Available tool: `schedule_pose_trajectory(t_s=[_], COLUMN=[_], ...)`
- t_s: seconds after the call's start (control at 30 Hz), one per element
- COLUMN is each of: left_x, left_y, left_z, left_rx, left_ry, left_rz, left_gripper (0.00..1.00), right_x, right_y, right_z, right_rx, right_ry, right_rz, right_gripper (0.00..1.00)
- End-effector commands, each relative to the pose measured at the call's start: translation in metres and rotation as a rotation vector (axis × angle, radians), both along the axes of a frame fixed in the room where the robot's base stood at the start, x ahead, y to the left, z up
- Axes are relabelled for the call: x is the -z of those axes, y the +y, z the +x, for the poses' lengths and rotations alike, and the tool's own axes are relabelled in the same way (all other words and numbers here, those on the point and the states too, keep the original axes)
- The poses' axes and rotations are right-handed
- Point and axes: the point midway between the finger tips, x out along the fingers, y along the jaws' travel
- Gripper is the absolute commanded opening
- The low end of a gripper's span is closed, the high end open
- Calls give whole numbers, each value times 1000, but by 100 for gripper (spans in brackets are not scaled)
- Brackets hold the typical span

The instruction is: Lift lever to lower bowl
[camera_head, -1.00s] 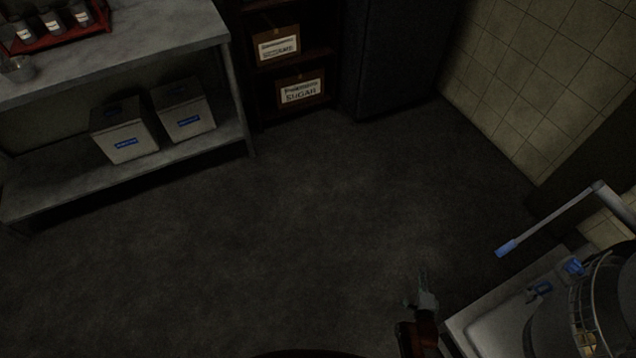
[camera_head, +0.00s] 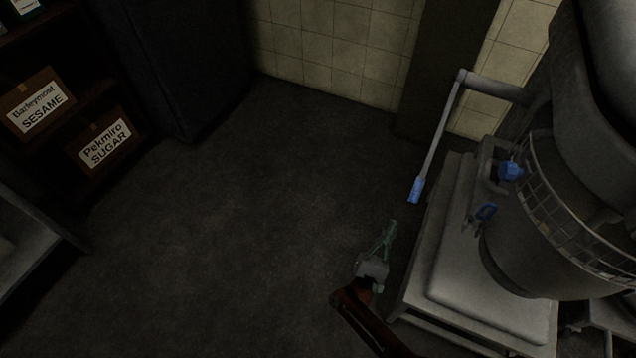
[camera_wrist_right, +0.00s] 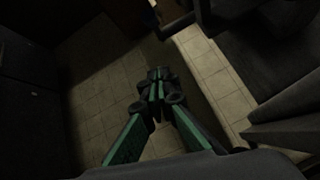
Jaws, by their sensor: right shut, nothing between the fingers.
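The lever (camera_head: 440,134) is a grey bent bar with a blue grip (camera_head: 415,190) at its lower end, on the left side of the mixer. The bowl (camera_head: 545,240) is a large grey bowl under a wire guard, held above the mixer's pale base. My right gripper (camera_head: 388,239) is below and slightly left of the blue grip in the head view, apart from it. In the right wrist view my right gripper (camera_wrist_right: 156,78) has its green fingers together, with nothing between them. My left gripper is not in view.
The mixer's base (camera_head: 465,290) stands just right of my right arm. A dark cabinet (camera_head: 180,60) stands at the back. The floor in the middle is clear.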

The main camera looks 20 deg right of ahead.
Motion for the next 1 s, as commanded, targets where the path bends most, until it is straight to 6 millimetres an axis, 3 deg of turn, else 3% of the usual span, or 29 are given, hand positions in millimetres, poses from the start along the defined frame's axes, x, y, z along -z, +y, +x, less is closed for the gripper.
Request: schedule_pose_trajectory(t_s=[0.27,0.67,1.0], left_x=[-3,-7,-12], left_y=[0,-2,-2], left_z=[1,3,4], left_rx=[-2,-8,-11], left_ry=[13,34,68], left_rz=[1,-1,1], left_gripper=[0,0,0], right_x=[-17,-76,-103], right_y=[-13,-58,-47], right_z=[7,38,18], right_rx=[3,3,2], right_ry=[-2,1,4], right_rz=[-2,-3,-3], right_gripper=[0,0,0])
